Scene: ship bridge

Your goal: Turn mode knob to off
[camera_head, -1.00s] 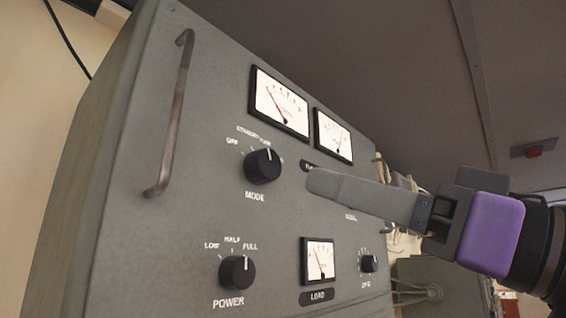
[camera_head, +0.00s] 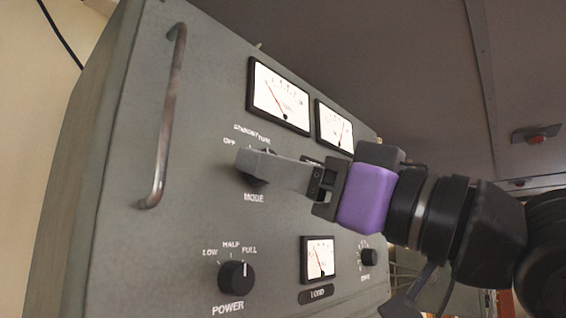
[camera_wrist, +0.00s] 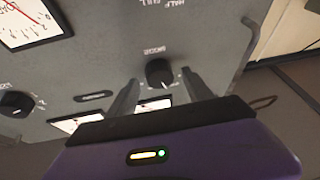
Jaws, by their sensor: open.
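The mode knob (camera_wrist: 160,73) is black and round, on the grey panel above its MODE label (camera_head: 254,198). In the head view, a finger of my gripper (camera_head: 246,163) hides most of it. The OFF mark (camera_head: 229,141) is at upper left of the knob, with STANDBY and a third label along the arc. In the wrist view, my gripper's two fingers are apart, one to each side of the knob, with gaps showing. The knob's white pointer faces the lower edge of that view, away from the MODE label. I cannot tell how far the fingertips are from the panel.
A power knob (camera_head: 236,277) sits below, beside a small load meter (camera_head: 318,259) and a small knob (camera_head: 368,257). Two larger meters, left (camera_head: 279,95) and right (camera_head: 335,128), are above. A metal handle (camera_head: 167,115) stands out at the panel's left.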

